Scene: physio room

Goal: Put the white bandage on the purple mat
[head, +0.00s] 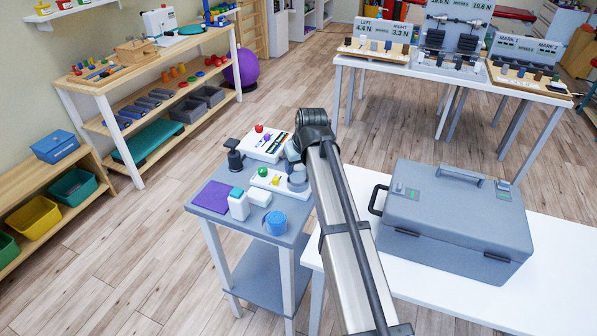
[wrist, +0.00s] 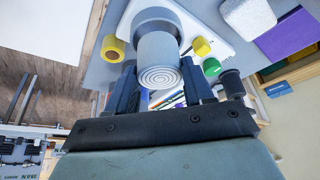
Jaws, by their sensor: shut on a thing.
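The white bandage (wrist: 158,62) is a pale roll with a spiral on its end, held upright between the two dark fingers of my gripper (wrist: 160,84) in the wrist view. Beyond its far end is a grey round piece (wrist: 152,17) on a white board; I cannot tell whether the two touch. In the head view my gripper (head: 295,160) is at the right side of the small grey table, mostly hidden by my arm. The purple mat (head: 212,196) lies flat and bare at the table's left corner; it also shows in the wrist view (wrist: 288,38).
A blue cylinder (head: 275,223) is at the front, a dark knobbed object (head: 235,158) behind the mat. A large grey case (head: 450,220) sits on the white table to the right.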

